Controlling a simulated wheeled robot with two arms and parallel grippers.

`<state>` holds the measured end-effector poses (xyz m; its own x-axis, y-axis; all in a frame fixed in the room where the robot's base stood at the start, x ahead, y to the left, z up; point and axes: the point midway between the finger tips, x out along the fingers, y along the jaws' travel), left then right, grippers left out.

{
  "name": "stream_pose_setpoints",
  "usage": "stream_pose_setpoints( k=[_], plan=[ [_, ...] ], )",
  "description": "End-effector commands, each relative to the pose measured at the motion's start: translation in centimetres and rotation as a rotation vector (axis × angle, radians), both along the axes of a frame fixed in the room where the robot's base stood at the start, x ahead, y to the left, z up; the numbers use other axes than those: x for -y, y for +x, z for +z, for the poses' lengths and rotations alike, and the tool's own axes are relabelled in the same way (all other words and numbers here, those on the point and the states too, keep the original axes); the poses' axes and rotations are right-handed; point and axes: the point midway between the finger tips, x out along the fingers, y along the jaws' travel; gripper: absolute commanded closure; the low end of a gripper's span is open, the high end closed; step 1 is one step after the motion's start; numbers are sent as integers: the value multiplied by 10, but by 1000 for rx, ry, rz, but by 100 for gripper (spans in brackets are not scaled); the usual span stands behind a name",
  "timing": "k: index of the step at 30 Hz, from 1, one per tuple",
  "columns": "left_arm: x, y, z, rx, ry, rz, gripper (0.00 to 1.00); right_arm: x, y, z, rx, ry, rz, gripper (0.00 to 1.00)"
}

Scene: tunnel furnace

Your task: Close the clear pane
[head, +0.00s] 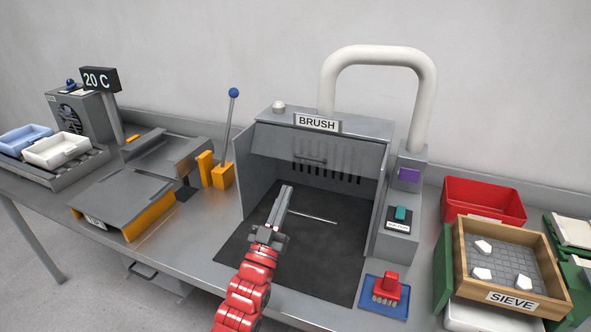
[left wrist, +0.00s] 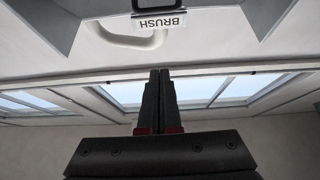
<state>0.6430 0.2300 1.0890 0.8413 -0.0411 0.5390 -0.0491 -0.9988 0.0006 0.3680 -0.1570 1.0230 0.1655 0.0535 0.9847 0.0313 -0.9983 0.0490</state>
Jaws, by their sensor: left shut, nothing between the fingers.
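The clear pane (head: 275,143) is a see-through sheet across the upper front of the grey booth labelled BRUSH (head: 317,123). A dark handle (head: 310,160) shows near its lower part. The booth front below the pane is open, showing the dark floor and slotted back wall. My left gripper (head: 287,190) is shut and empty, its fingers pointing up in front of the opening, below and left of the handle. I see no contact with the pane. In the left wrist view the shut fingers (left wrist: 160,75) point toward the upside-down BRUSH sign (left wrist: 158,22). My right gripper is not in view.
A thin pale rod (head: 312,219) shows just right of my left gripper. A red brush (head: 388,287) sits on a blue mat at the booth's front right. A lever with a blue knob (head: 233,93) stands left. A wooden sieve (head: 462,262) and red bin (head: 455,190) are right.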

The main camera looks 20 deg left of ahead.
Motion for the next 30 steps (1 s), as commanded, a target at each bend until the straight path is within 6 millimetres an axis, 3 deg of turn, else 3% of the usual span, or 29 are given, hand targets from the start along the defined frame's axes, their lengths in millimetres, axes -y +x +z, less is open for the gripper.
stream_pose_setpoints(
  k=[1, 4, 8, 13, 23, 30],
  plan=[
    [1, 10, 28, -39, -2, -9, 100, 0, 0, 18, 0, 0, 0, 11],
    [5, 32, 55, -182, -5, -28, 100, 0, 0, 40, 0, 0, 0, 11],
    [9, 50, 81, -381, 2, -41, 100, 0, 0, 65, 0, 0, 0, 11],
    [9, 51, 104, -612, 25, -24, 100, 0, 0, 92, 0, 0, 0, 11],
    [2, 40, 107, -809, 44, 17, 100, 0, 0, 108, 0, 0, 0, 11],
    [3, 67, 100, -816, 44, 17, 100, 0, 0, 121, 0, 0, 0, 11]
  ],
)
